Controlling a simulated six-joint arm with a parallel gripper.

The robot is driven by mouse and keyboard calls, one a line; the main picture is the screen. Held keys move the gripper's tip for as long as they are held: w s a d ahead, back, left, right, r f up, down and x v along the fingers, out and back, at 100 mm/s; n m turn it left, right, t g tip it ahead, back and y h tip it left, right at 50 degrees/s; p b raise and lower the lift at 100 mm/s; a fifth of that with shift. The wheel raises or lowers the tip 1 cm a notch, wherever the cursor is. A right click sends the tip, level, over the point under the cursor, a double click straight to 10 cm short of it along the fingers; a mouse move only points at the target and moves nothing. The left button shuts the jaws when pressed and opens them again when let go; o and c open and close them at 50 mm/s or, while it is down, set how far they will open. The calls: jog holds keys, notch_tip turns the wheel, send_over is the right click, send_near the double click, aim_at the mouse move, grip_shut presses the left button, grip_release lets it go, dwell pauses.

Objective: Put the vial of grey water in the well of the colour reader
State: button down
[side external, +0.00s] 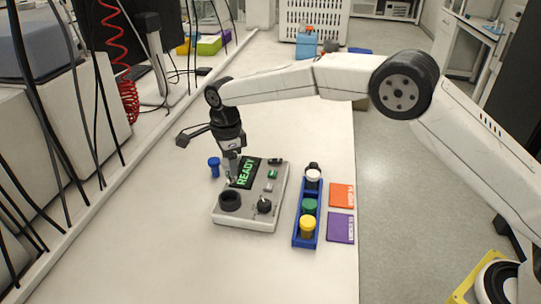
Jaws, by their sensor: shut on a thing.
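The colour reader (250,217) is a pale grey box with a dark screen (245,172) reading READY in green. Its well looks to be the dark round ring (230,200) at its front left. My gripper (232,172) points down at the reader's back left, beside the screen and behind the ring. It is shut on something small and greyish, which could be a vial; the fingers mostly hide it. I cannot make out the water's colour or any cap on it.
A blue rack (297,238) right of the reader holds vials with white (313,175), green (309,206) and yellow (307,226) caps. A blue-capped item (214,162) stands left of my gripper. Orange (341,195) and purple (340,228) squares lie right of the rack. The front table is clear.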

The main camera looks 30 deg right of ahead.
aim_at(228, 182)
jog(key=shift+w+a, duration=0.15)
jog(key=shift+a, duration=0.3)
jog(key=shift+f, duration=0.2)
jog(key=shift+f, duration=1.75)
jog(key=shift+f, duration=0.5)
jog(key=shift+f, duration=0.35)
jog(key=shift+f, duration=0.35)
jog(key=shift+f, duration=0.35)
jog(key=shift+f, duration=0.45)
